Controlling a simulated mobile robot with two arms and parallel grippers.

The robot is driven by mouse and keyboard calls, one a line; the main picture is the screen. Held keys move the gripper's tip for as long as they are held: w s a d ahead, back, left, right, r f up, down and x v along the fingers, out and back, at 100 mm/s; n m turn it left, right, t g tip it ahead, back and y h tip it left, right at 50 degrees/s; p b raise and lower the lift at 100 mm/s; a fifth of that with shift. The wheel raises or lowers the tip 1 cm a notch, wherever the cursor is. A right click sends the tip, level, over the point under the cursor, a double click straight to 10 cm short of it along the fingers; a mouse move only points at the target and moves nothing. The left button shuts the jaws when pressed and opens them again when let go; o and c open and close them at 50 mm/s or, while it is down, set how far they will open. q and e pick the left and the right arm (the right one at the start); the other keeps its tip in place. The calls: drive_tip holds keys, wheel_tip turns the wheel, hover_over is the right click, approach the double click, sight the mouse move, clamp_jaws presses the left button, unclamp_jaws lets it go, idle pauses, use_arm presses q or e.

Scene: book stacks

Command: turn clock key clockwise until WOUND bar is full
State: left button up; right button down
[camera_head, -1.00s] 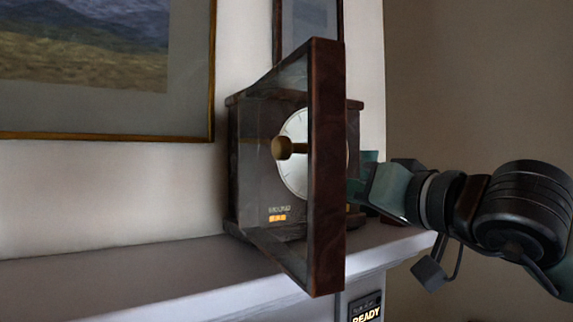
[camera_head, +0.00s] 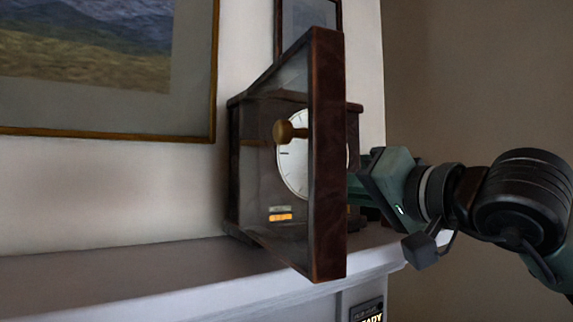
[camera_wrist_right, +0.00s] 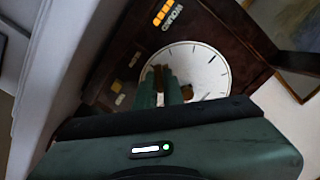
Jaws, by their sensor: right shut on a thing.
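The clock (camera_head: 250,190) stands on the mantel, its glass door (camera_head: 328,200) swung open towards me. Its white dial (camera_head: 293,165) shows through the glass, and also in the right wrist view (camera_wrist_right: 213,72). The WOUND bar (camera_head: 281,217) is lit orange; the wrist view shows several lit segments (camera_wrist_right: 163,14), but I cannot tell whether it is full. My right gripper (camera_wrist_right: 160,88) is at the dial, shut on the brass key (camera_wrist_right: 158,74), which is partly hidden by the fingers. The door frame hides the fingertips in the head view. My left gripper is not in view.
A brass knob (camera_head: 286,132) appears to stick out from the door's left side. The door frame stands close to my right gripper. A framed landscape (camera_head: 90,60) hangs at left. A dark READY panel (camera_head: 368,312) sits below the mantel (camera_head: 150,285).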

drive_tip(key=shift+w+d+f, duration=0.1)
drive_tip(key=shift+w+d, duration=0.05)
drive_tip(key=shift+m+b, duration=0.85)
drive_tip(key=shift+m, duration=1.25)
drive_tip(key=shift+b, duration=0.35)
